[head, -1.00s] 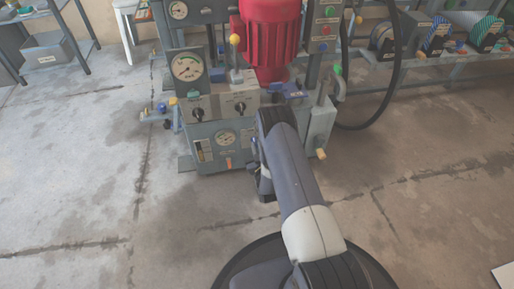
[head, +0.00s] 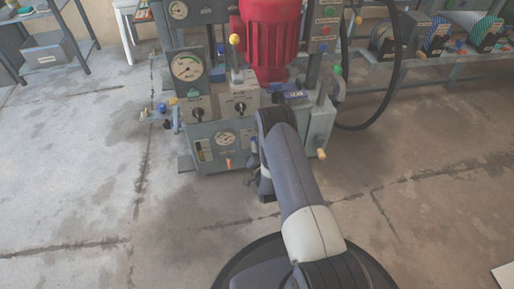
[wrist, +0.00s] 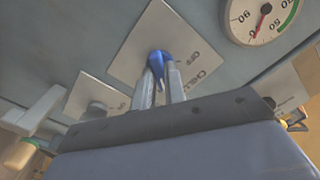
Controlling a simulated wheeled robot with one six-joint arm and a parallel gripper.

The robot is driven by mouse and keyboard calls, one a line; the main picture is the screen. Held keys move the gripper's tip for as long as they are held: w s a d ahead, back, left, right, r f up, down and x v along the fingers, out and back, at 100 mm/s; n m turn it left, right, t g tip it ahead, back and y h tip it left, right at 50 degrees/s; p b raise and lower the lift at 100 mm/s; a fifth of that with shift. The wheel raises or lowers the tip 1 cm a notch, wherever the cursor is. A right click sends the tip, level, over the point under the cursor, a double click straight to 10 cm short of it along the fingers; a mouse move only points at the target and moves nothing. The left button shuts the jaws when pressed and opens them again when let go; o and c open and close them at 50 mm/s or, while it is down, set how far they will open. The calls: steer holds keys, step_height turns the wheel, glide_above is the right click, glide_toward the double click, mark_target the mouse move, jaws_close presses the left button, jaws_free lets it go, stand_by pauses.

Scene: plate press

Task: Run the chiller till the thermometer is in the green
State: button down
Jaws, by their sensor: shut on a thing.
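My gripper (wrist: 163,85) is shut on a blue knob (wrist: 157,58) in the wrist view. The knob sits on a pale square plate (wrist: 130,45) with lettering that includes "OFF"; the rest of the label is partly covered. A round white dial (wrist: 247,10) with a red needle and a green band shows at the upper right, cut off by the frame edge. The needle lies outside the visible green band. In the head view a small round dial (head: 226,138) is on the machine's lower front, left of my arm. My arm hides the knob and fingertips there.
The grey machine (head: 205,160) carries a larger gauge (head: 187,67), two dark knobs, a yellow-topped lever (head: 235,41) and a red motor (head: 270,40). A tan-tipped handle (head: 321,153) juts out at its right. Open concrete floor lies to the left and right.

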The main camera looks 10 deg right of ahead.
steer(key=shift+m, duration=1)
steer(key=c, duration=1.5)
jaws_free()
steer(key=shift+o, duration=0.2)
